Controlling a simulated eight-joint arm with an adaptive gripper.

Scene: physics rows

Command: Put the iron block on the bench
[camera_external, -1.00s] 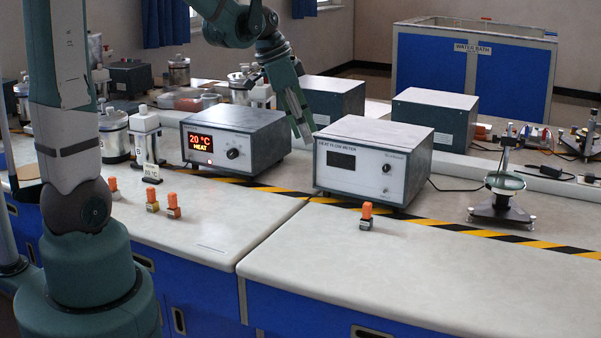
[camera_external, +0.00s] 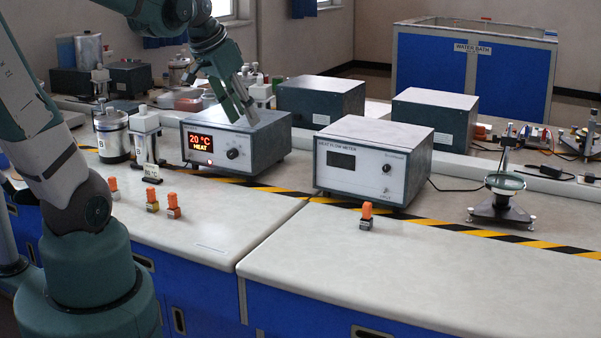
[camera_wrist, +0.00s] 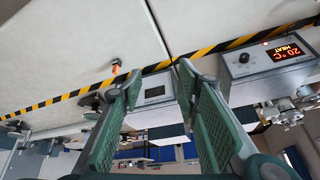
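My gripper (camera_external: 246,110) is raised in front of the heater box in the external view. In the wrist view its two green-padded fingers (camera_wrist: 160,78) are apart, with nothing held between them. Small blocks with orange tops stand on the pale bench (camera_external: 340,265): a left one (camera_external: 113,187), a middle one (camera_external: 152,201), one beside it (camera_external: 173,207), and one alone at right (camera_external: 366,218). An orange top (camera_wrist: 116,68) also shows in the wrist view. I cannot tell which block, if any, is iron.
The heater box (camera_external: 236,140) reads 20 °C HEAT. The heat flow meter (camera_external: 373,160) stands to its right. Yellow-black tape (camera_external: 445,227) crosses the bench. A stand with a dish (camera_external: 503,190) is at right. The front bench is mostly clear.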

